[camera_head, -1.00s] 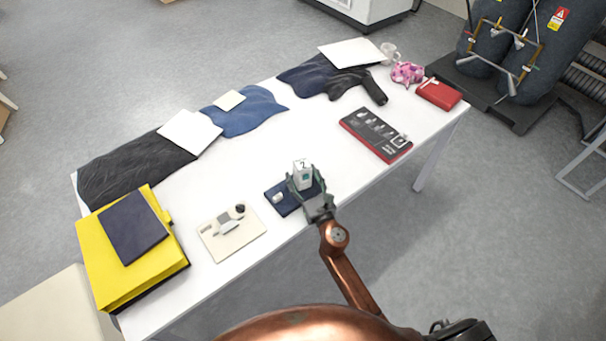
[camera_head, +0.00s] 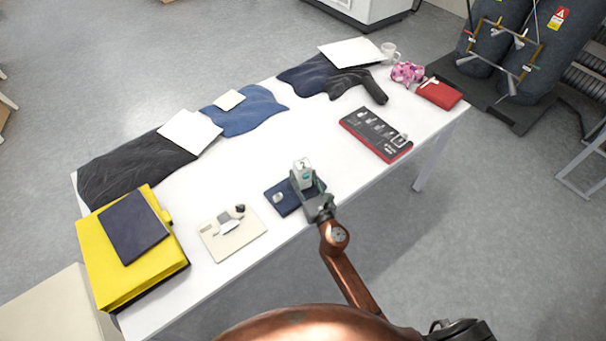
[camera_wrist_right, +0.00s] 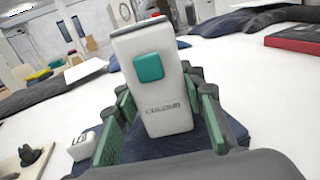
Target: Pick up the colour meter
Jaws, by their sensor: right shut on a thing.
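The colour meter is a white upright block with a teal button and dark lettering; it shows in the head view (camera_head: 302,173) and large in the wrist view (camera_wrist_right: 148,62). My right gripper (camera_head: 308,188) is shut on it near the table's front edge. In the wrist view the green-padded fingers (camera_wrist_right: 160,115) stand either side of its lower part, and the meter leans slightly. The dark blue mat (camera_head: 286,205) lies beneath; whether the meter touches it is hard to tell. My left gripper is not in view.
A small white piece (camera_head: 278,197) sits on the mat, left of the gripper. A cream board (camera_head: 245,240) with small items and a yellow binder (camera_head: 155,262) lie to the left. A red-edged dark case (camera_head: 376,135) lies to the right. The table's middle (camera_head: 240,165) is clear.

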